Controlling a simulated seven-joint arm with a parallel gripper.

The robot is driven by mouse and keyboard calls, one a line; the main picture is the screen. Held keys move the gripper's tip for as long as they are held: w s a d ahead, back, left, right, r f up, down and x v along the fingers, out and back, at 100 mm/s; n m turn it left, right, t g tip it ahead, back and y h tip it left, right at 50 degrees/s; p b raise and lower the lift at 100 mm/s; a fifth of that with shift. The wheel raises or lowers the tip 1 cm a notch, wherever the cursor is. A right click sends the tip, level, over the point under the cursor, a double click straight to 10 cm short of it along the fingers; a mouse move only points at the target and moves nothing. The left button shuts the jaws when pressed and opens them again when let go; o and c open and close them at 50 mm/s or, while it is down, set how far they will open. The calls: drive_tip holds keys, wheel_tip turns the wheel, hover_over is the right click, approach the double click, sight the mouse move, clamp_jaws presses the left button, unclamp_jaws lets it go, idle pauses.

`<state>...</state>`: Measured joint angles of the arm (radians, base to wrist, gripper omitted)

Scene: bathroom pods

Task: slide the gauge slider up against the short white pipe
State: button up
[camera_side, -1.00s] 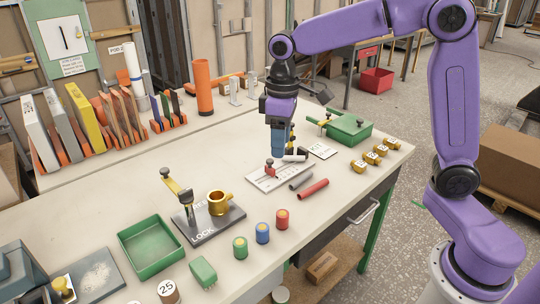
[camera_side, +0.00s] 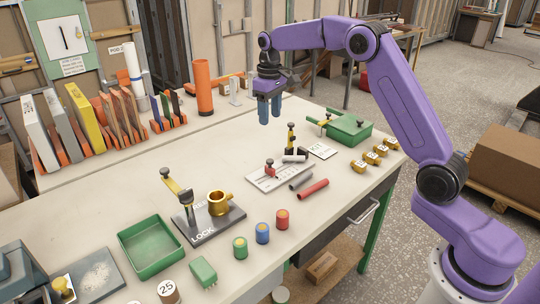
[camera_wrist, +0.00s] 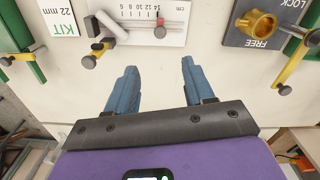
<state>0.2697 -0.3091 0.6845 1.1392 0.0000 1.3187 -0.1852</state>
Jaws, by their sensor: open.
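The gauge (camera_side: 268,183) is a white plate with a cm scale, flat on the bench. It also shows at the top of the wrist view (camera_wrist: 180,38). Its red slider with a dark knob (camera_side: 269,166) stands on the plate, also in the wrist view (camera_wrist: 159,22). The short white pipe (camera_side: 294,158) lies at the gauge's far end beside a dark block with a yellow post; it shows in the wrist view (camera_wrist: 112,27). A gap separates slider and pipe. My gripper (camera_side: 270,116) is open and empty, raised above the bench behind the gauge; its blue fingers show in the wrist view (camera_wrist: 156,88).
A grey pipe (camera_side: 301,181) and a red pipe (camera_side: 313,189) lie in front of the gauge. A green box fixture (camera_side: 349,130) stands to the right. A dark plate with a brass ring (camera_side: 218,203) is to the left. The bench behind the gauge is clear.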

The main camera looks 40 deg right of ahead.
sight(270, 160)
wheel_tip(270, 160, down, 15)
drive_tip(key=shift+r, duration=0.1)
idle(0.4)
clamp_jaws()
drive_tip(key=shift+d, duration=0.1)
